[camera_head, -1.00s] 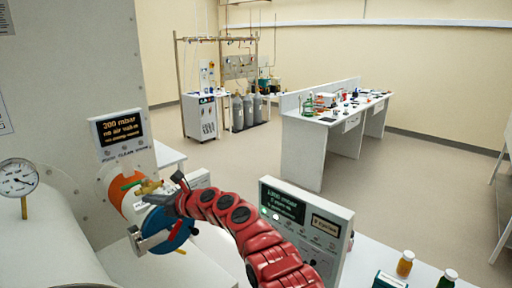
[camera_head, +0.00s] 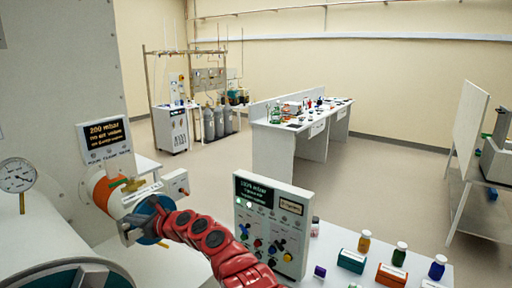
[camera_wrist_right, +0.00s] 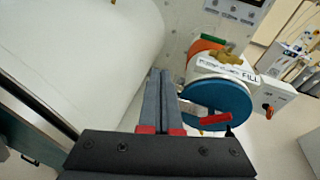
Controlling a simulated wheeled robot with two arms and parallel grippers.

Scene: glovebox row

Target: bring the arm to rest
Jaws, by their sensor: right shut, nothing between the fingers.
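My right arm, red and jointed, reaches in from the bottom of the head view toward the small round port. My right gripper (camera_wrist_right: 161,75) shows clearly in the wrist view, with its two grey fingers together and nothing between them. The fingers point past the port's blue round door (camera_wrist_right: 222,98), which lies just right of them in that view. In the head view the blue door (camera_head: 146,206) is partly hidden by my arm, and the fingertips are hard to make out. My left gripper is not in view.
A control panel (camera_head: 272,222) stands right of my arm. Several small bottles and coloured boxes (camera_head: 351,261) stand on the white bench. A pressure gauge (camera_head: 17,175) is at left. Open floor (camera_head: 385,195) lies beyond, before a long table (camera_head: 272,150) and a side rack (camera_head: 470,215).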

